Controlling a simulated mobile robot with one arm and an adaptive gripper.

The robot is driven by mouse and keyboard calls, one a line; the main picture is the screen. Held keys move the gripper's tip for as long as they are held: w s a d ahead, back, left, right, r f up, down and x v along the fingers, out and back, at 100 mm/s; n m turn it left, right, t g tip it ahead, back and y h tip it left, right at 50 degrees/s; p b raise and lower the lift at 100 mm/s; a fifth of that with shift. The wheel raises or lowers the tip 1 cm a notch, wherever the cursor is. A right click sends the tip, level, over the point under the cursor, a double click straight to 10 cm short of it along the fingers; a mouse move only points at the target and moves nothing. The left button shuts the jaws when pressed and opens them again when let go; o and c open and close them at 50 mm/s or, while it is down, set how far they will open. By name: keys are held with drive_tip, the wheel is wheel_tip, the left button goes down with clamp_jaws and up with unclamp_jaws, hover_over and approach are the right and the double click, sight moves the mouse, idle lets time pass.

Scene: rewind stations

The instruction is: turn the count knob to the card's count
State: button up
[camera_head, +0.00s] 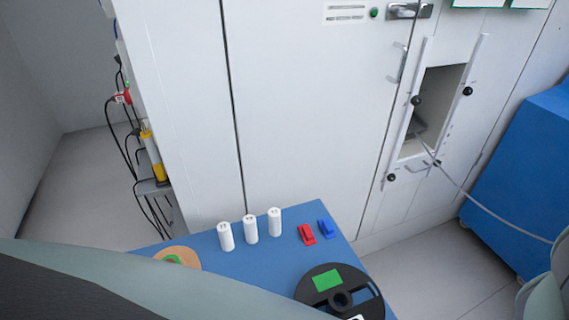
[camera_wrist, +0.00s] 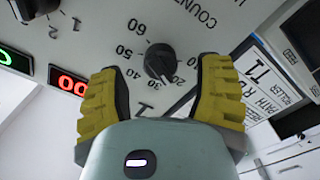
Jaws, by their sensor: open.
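The count knob (camera_wrist: 160,62), black with a white pointer line, shows in the wrist view on a pale panel lettered COUNT. Numbers up to 60 ring it. Its pointer slants down and right, seemingly near the 30 mark, but the exact setting is hard to read. My gripper (camera_wrist: 158,70) is open, with one yellow finger on each side of the knob. Gaps show between the fingers and the knob, and nothing is held. The count card cannot be made out; green-edged cards (camera_head: 480,3) are cut off at the top of the head view.
A second black knob (camera_wrist: 35,6), a green display (camera_wrist: 15,58) and a red display (camera_wrist: 68,80) are at left. A labelled white plate (camera_wrist: 270,82) is at right. In the head view, a blue table (camera_head: 270,250) carries white cylinders (camera_head: 250,229), clips and a black reel (camera_head: 313,300).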

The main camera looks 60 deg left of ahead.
drive_tip(key=shift+x, duration=0.95)
drive_tip(key=shift+a+f, duration=0.1)
clamp_jaws()
drive_tip(key=shift+f, duration=0.1)
drive_tip(key=shift+n, duration=0.3)
unclamp_jaws()
